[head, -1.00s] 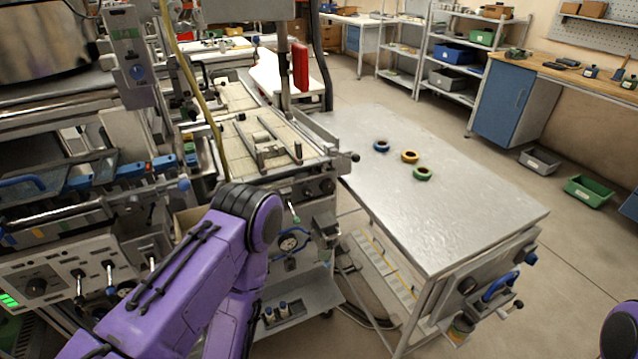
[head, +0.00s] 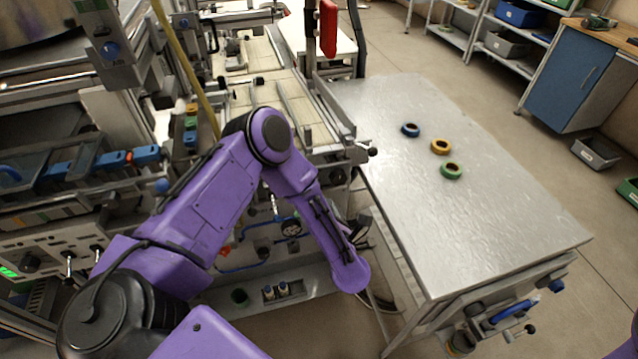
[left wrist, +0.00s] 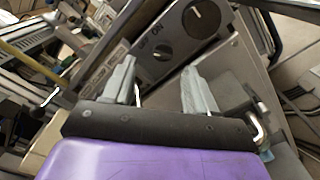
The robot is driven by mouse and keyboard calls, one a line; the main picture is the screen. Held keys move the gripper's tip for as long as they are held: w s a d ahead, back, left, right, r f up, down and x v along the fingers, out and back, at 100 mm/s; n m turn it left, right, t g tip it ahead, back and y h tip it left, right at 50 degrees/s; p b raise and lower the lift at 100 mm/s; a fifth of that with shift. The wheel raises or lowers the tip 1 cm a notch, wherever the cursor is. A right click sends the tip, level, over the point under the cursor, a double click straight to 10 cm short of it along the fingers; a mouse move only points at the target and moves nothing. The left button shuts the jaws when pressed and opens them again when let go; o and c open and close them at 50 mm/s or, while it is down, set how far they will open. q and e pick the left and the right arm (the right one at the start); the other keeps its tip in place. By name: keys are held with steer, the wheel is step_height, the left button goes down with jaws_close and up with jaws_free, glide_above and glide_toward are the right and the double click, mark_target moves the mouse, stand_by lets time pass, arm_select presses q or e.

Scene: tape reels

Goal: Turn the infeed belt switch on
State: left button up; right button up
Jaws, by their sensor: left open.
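My left arm reaches across the front of the machine in the head view; its gripper is not clearly seen there. In the left wrist view my left gripper (left wrist: 162,88) is open, with two grey fingers apart and nothing between them. A small lever (head: 273,202) shows on the machine front in the head view, beside my forearm. My right gripper is out of view.
A control panel (head: 45,258) with toggles and a green light is at the lower left. A low shelf (head: 315,278) lies under the machine.

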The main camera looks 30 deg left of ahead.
arm_select(q)
steer(key=p+x, duration=0.1)
steer(key=x, duration=0.4)
steer(key=shift+w+a+f, duration=0.15)
steer(key=shift+w, duration=0.2)
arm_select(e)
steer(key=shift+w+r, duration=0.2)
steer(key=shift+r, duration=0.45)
arm_select(q)
steer(key=c, duration=1)
steer(key=shift+c, duration=0.2)
